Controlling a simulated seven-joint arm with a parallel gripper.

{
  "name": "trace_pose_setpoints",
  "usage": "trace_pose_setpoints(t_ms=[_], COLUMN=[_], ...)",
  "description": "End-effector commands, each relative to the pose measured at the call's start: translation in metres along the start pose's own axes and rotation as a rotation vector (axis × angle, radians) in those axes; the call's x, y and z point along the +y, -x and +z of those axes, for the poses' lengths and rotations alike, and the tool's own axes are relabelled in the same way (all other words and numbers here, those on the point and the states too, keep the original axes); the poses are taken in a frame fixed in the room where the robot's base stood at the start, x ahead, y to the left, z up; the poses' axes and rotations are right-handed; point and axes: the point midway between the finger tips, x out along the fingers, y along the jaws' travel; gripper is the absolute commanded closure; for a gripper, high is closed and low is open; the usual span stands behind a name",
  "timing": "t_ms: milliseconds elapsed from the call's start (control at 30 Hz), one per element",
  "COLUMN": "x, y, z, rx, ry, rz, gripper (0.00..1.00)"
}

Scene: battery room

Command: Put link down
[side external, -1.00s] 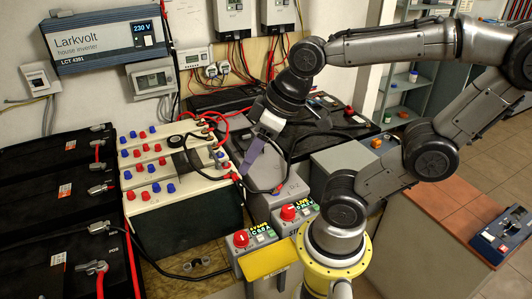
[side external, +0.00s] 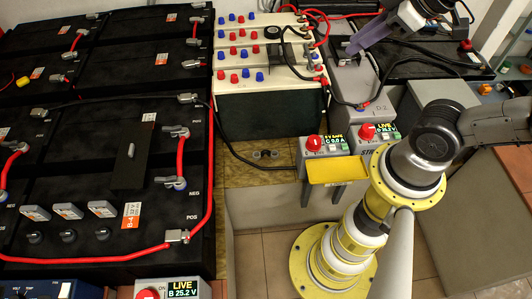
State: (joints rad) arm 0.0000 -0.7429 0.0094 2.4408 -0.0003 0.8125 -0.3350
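My gripper (side external: 359,47) is at the top right, cut by the picture's upper edge. A flat purple-grey piece reaches from it down to the left, over the grey battery marked D-2 (side external: 365,90); I cannot tell whether this is a finger or something held. The gap between the fingertips is not visible. I cannot pick out the link for certain.
A cream-topped battery (side external: 270,115) with red and blue caps stands left of D-2. Black cables loop beside it. Large black batteries (side external: 90,210) with red cables fill the left. Two grey switch boxes (side external: 324,163) and a yellow tray (side external: 337,170) stand in front.

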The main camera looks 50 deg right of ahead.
Motion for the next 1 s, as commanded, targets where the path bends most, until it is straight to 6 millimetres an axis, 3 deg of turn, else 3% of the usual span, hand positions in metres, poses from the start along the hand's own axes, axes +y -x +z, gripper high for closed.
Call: trace_pose_setpoints(t_ms=[133,267,467,600,733,867,1000], x=[0.015,0.028,0.049,0.06,0.066,0.068,0.064], y=[-0.006,-0.025,-0.082,-0.141,-0.204,-0.272,-0.346], z=[-0.041,-0.078,-0.131,-0.157,-0.167,-0.163,-0.142], rx=[0.04,0.044,0.016,-0.019,-0.057,-0.097,-0.144], ry=[0.197,0.369,0.629,0.798,0.933,1.045,1.14], rz=[0.019,0.028,0.018,-0.007,-0.046,-0.097,-0.167], gripper=[0.78,0.78,0.78,0.78,0.78,0.78,0.78])
